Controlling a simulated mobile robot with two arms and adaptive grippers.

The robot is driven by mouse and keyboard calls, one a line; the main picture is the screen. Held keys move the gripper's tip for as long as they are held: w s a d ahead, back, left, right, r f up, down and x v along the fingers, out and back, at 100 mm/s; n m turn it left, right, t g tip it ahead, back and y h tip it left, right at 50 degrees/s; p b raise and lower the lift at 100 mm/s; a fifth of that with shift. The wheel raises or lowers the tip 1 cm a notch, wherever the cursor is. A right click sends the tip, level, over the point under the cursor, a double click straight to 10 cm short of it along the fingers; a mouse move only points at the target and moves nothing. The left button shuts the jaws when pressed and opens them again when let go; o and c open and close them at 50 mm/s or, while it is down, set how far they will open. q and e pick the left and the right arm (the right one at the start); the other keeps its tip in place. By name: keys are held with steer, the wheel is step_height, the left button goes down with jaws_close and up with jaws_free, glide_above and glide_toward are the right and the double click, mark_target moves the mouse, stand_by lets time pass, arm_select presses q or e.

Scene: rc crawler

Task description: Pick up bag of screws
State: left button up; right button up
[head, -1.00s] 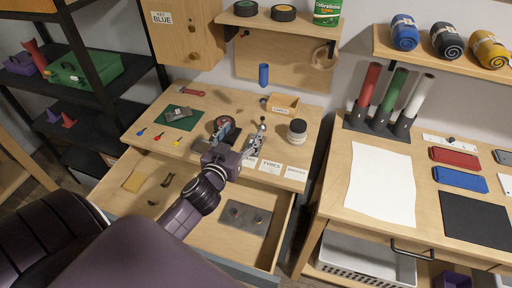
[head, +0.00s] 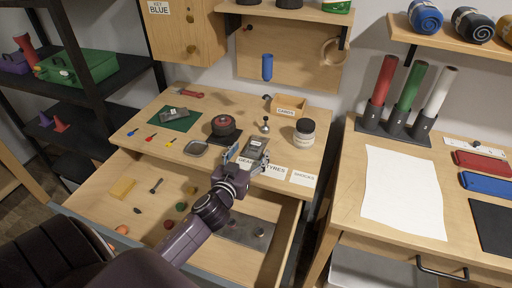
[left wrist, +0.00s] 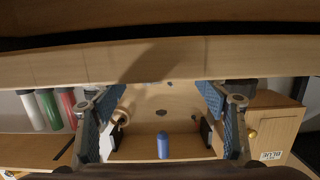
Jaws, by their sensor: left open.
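My left gripper (head: 246,165) is over the front edge of the workbench, by the open drawer, near the GEARS and TYRES labels. In the left wrist view its blue-padded fingers (left wrist: 166,100) are wide apart with nothing between them. A small dark grey item (head: 255,147) with a pale label lies just beyond the fingers on the bench. A flat grey item with a dark rim (head: 196,148) lies to its left. I cannot tell whether either is the bag of screws; no bag is clearly recognisable. My right gripper is not in view.
A blue cylinder (head: 267,67) is by the back panel.

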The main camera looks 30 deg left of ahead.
mark_target(256, 143)
arm_select(q)
steer(key=x, duration=0.3)
steer(key=shift+w+d+r+p, duration=0.15)
steer(key=shift+w+p, duration=0.15)
steer(key=shift+w+f, duration=0.25)
steer(key=shift+w, duration=0.35)
steer(key=c, duration=1.2)
steer(key=shift+r, duration=0.15)
steer(key=shift+c, duration=0.2)
